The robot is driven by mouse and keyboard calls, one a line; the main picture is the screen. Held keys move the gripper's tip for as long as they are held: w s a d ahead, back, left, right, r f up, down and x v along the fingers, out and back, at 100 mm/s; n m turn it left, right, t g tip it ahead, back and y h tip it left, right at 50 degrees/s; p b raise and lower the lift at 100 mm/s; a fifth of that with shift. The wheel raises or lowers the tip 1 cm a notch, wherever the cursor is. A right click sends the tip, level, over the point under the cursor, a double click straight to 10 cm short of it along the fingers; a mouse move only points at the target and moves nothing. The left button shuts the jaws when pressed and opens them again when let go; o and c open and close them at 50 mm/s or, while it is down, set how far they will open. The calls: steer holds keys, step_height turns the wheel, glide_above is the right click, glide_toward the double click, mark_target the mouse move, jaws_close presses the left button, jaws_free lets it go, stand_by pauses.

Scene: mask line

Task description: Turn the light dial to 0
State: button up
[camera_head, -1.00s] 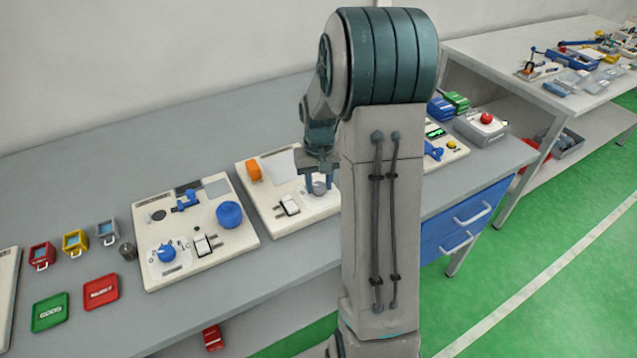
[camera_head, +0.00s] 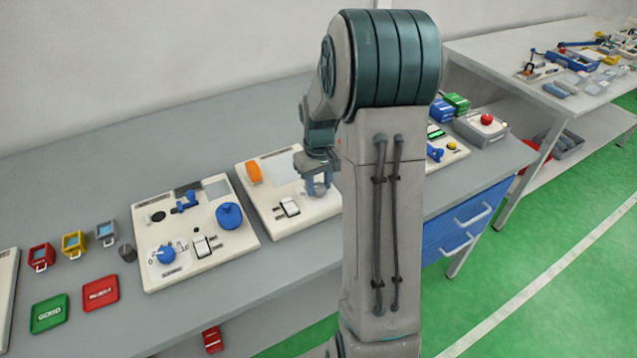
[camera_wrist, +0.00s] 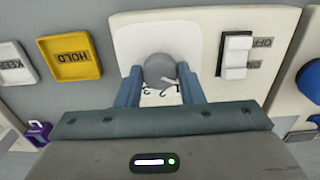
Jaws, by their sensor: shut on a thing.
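The dial, a round grey knob (camera_wrist: 158,68), sits on a white plate (camera_wrist: 127,38) in the wrist view. Digits 1, 2 and 3 show beside it on my gripper's side, partly hidden. A pale pointer mark on the knob faces roughly towards the 1. My gripper (camera_wrist: 160,82) is shut on the knob, with one blue-grey finger on each side. In the head view my gripper (camera_head: 317,184) is down at the right part of the middle panel (camera_head: 290,221). The knob is mostly hidden there, and my arm covers the panel's right end.
A white rocker switch (camera_wrist: 236,54) marked OFF stands close right of the knob in the wrist view. A yellow HOLD tile (camera_wrist: 70,56) lies to the left. In the head view, a panel with a blue dial (camera_head: 165,254) and a blue round knob (camera_head: 229,215) stands left.

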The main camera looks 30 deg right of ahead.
mark_target(319, 187)
steer(key=o, duration=1)
step_height(319, 187, up, 14)
steer(key=s+a+f+t, duration=0.1)
steer(key=s+a, duration=0.6)
steer(key=s, duration=0.2)
steer(key=s+a+t, duration=0.2)
steer(key=s+a, duration=0.4)
steer(key=s, duration=0.4)
steer(key=shift+s+a+f+m, duration=0.2)
steer(key=shift+a+f+m, duration=0.15)
steer(key=shift+f+m, duration=0.05)
